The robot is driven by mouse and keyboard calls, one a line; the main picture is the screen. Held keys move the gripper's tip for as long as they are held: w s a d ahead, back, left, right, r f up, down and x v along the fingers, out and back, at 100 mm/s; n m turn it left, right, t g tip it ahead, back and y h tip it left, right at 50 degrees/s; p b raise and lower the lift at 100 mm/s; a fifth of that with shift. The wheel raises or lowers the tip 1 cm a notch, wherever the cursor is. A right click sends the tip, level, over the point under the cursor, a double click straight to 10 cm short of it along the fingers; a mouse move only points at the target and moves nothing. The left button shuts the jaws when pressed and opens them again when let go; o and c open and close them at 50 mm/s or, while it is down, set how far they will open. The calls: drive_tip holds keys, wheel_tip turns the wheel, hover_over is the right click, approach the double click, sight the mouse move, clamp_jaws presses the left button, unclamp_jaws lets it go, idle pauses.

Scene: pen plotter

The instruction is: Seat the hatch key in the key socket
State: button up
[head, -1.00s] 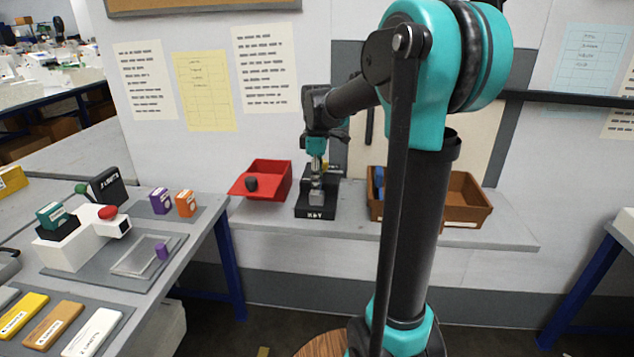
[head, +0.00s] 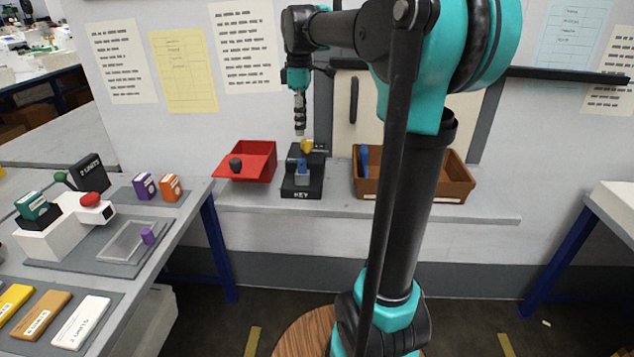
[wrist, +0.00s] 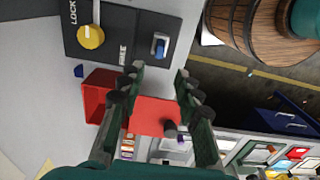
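The hatch key (head: 302,168) looks like a small blue piece standing on the black block marked KEY (head: 302,190). In the wrist view the blue key (wrist: 159,46) sits at a pale socket on the black panel (wrist: 125,40); I cannot tell how deep it is in. A yellow knob (wrist: 90,37) is beside it, with a pale pointer towards the word LOCK; the knob (head: 307,146) also shows in the head view. My gripper (head: 299,132) points down above the block, apart from it. In the wrist view my gripper (wrist: 158,80) has its fingers spread, with nothing between them.
A red tray (head: 258,160) with a dark knob-like piece stands left of the block. A brown bin (head: 435,190) with a blue item stands to the right. A side table (head: 170,225) with stamps and labelled blocks is at the left. The shelf front is clear.

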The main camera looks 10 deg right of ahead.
sight(319, 189)
drive_tip(key=s+d+f+m+t, duration=0.2)
drive_tip(key=s+f+m, duration=0.5)
drive_tip(key=s+f, duration=0.4)
drive_tip(key=s+d+f+m+t, duration=0.2)
drive_tip(key=s+f+m, duration=0.5)
drive_tip(key=s+f, duration=0.4)
wheel_tip(319, 189, down, 6)
drive_tip(key=shift+r, duration=0.1)
drive_tip(key=shift+o, duration=0.6)
